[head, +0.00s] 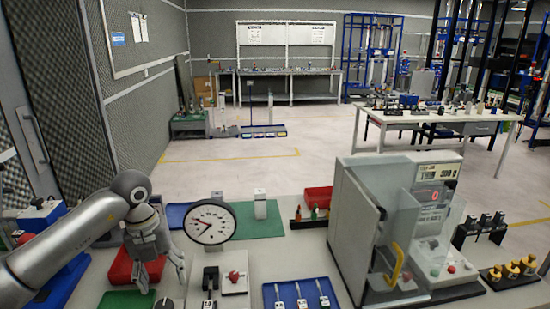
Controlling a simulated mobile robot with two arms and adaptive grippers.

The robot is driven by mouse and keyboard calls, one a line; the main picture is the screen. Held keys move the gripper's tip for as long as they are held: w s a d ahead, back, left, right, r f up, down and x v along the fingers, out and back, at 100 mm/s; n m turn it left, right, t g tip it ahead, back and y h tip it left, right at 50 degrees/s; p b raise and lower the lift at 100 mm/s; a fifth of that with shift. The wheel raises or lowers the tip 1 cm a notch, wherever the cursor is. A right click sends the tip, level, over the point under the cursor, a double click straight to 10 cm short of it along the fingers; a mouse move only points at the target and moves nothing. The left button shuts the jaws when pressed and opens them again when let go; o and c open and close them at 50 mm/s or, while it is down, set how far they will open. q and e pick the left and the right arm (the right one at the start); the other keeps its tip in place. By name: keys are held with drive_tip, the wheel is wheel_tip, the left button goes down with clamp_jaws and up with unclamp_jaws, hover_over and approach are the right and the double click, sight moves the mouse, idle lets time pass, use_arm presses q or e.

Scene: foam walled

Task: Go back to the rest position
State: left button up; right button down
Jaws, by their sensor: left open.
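My left arm comes in from the left edge. My left gripper (162,284) points down over the near left part of the bench (265,262). Its fingers are spread apart and I see nothing held between them. A red tray (120,268) lies just behind and beside the gripper, and a green mat (112,299) lies below it. Whether the fingertips touch anything is hard to tell. My right gripper is not in view.
A round dial gauge (210,222) stands right of the gripper. A blue tray (300,294) holds several tools. A large grey machine (355,220) with a display stands at the right, beside black holders (480,232). A white table (440,118) stands farther back, with open floor (300,170) between.

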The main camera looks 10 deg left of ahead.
use_arm(q)
drive_tip(key=s+d+m+t+h, duration=0.1)
drive_tip(key=s+d+m+h, duration=0.2)
drive_tip(key=d+h, duration=1.4)
drive_tip(key=d+r+n+t+h, duration=0.1)
drive_tip(key=d+r+n+t, duration=0.6)
drive_tip(key=d+r, duration=0.6)
drive_tip(key=w+a+f+n+t+y, duration=0.2)
drive_tip(key=w+a+n+t+y, duration=0.2)
drive_tip(key=a+n+t+y, duration=0.75)
drive_tip(key=s+a+f+n+g+y, duration=0.2)
drive_tip(key=a+f+n+y, duration=0.2)
drive_tip(key=f+n, duration=0.25)
drive_tip(key=s+a+f+n+g+y, duration=0.2)
drive_tip(key=a+f+n+y, duration=0.25)
drive_tip(key=f, duration=0.25)
drive_tip(key=s+f+n+g+h, duration=0.1)
drive_tip(key=s+f+g, duration=0.6)
drive_tip(key=s, duration=0.5)
drive_tip(key=s+f+n+g, duration=0.2)
drive_tip(key=s+f+g, duration=0.3)
drive_tip(key=s+f, duration=0.55)
wheel_tip(320, 180, down, 24)
drive_tip(key=s+g, duration=0.2)
drive_tip(key=s+a+f, duration=0.3)
drive_tip(key=s+f, duration=1.4)
drive_tip(key=shift+f+m+g, duration=0.15)
drive_tip(key=shift+m+g, duration=0.2)
drive_tip(key=shift+m, duration=0.1)
